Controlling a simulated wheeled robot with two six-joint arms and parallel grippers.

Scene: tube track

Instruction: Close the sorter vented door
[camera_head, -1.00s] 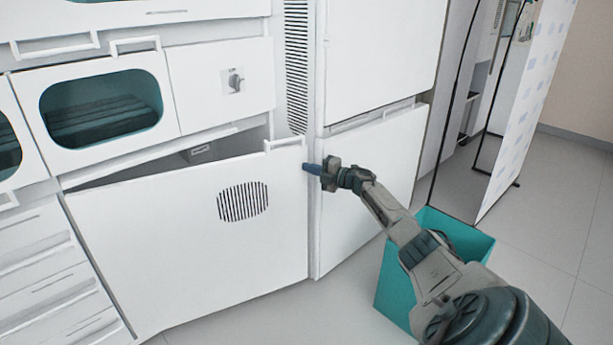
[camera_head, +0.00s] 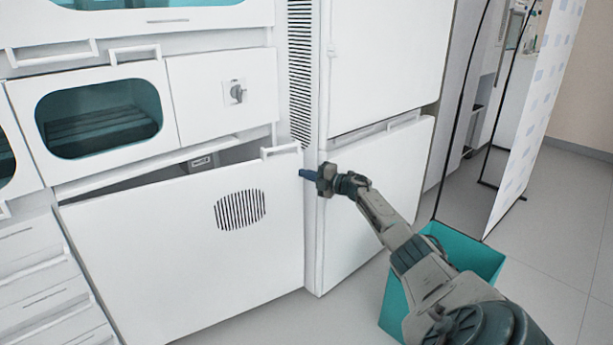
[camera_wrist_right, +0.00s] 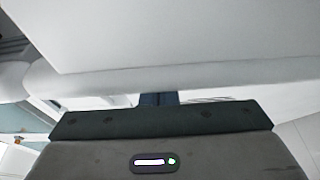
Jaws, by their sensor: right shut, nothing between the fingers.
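The sorter vented door (camera_head: 150,265) is the large white panel with a dark slotted oval vent (camera_head: 240,210) and a handle (camera_head: 281,151) at its upper right corner. It stands slightly open, with a dark gap along its top edge. My right gripper (camera_head: 304,173) is shut and empty, its fingertips at the door's right edge, just below the handle. I cannot tell whether they touch the door. In the right wrist view the fingers (camera_wrist_right: 158,99) point at a white panel edge. My left gripper is not in view.
A tall white cabinet (camera_head: 380,60) stands right of the door. A teal bin (camera_head: 395,305) is on the floor beside my right arm. Small oven-like compartments (camera_head: 100,115) and a knob panel (camera_head: 222,92) sit above the door. Drawers (camera_head: 40,275) are at left.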

